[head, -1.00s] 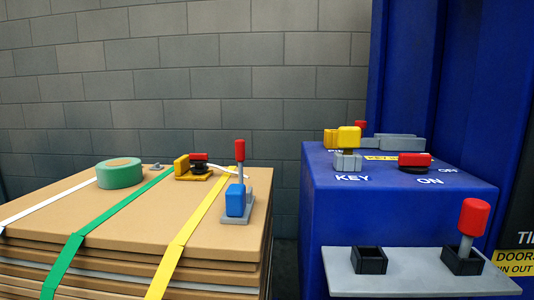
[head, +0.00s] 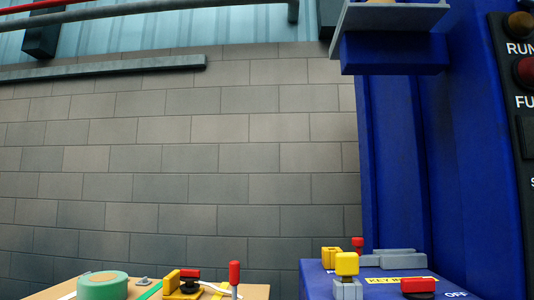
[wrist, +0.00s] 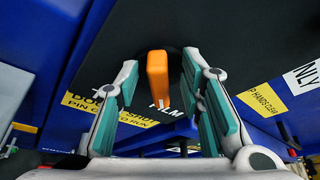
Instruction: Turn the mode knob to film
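In the wrist view an orange bar-shaped knob (wrist: 157,75) stands on a dark round base on a black panel. Its long side runs up and down in the picture. Lettering that reads like FILM shows just below its lower end, partly covered. My gripper (wrist: 160,78) is open, with one teal-padded finger on each side of the knob. Gaps show between the knob and both fingers, and I see no contact. The knob and my gripper are not in the head view.
Yellow warning labels (wrist: 262,99) flank the knob's panel. In the head view, a blue machine (head: 395,150) fills the right, with lamps (head: 522,25) at its edge and a grey ledge (head: 390,17) overhead.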

